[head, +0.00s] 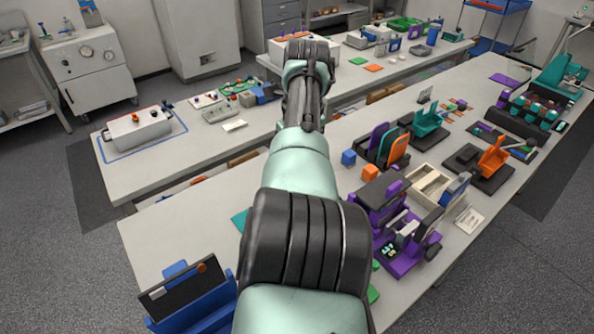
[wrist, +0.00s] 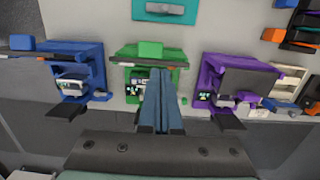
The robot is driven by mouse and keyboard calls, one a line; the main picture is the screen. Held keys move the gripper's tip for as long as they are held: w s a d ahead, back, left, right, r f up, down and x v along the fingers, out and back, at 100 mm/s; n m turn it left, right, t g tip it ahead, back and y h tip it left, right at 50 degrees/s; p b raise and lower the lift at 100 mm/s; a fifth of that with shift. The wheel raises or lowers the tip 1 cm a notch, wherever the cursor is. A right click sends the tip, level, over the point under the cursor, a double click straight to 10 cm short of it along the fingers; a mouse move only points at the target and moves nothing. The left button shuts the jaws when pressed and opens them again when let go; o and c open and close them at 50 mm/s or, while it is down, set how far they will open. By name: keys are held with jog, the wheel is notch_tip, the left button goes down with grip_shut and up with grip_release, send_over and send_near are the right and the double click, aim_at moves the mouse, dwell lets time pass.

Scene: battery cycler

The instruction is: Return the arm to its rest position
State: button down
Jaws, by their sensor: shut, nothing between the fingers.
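My arm (head: 300,160) stretches forward over the near bench in the head view, and its own links hide the gripper there. In the wrist view my gripper (wrist: 160,98) shows at the lower middle with its two blue-grey fingers together and nothing between them. Its fingertips appear in front of a green device (wrist: 150,52); I cannot tell how far apart they are. A blue device (wrist: 72,62) stands to the left and a purple device (wrist: 228,78) to the right.
The purple device (head: 385,205) stands right of my arm on the near bench, with the blue device (head: 195,298) at lower left. Blue (head: 349,157) and orange (head: 370,172) blocks lie near the arm. The bench's left part (head: 185,230) is clear. A second bench (head: 180,168) stands behind.

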jog(key=shift+w+r, duration=0.1)
jog(key=shift+r, duration=0.05)
jog(key=w+d+r+n+t+h, duration=0.2)
jog(key=w+d+r+n+t, duration=0.3)
jog(key=w+r+n+t, duration=0.35)
notch_tip(320, 180, up, 15)
jog(key=s+n+t, duration=0.2)
jog(key=n+t, duration=0.4)
jog(key=s+a+r+n+t, duration=0.2)
jog(key=s+r+n+t, duration=0.2)
jog(key=s+r, duration=0.3)
jog(key=s+a+r+n+t+y, duration=0.1)
jog(key=s+r+n+t, duration=0.3)
jog(key=s, duration=0.9)
jog(key=s+a+r+n+t, duration=0.2)
jog(key=s+r+n+t, duration=0.2)
jog(key=s+r, duration=0.6)
jog(key=shift+s+a+r+n, duration=0.3)
jog(key=shift+a+n, duration=0.1)
jog(key=shift+n, duration=0.75)
jog(key=shift+w, duration=0.2)
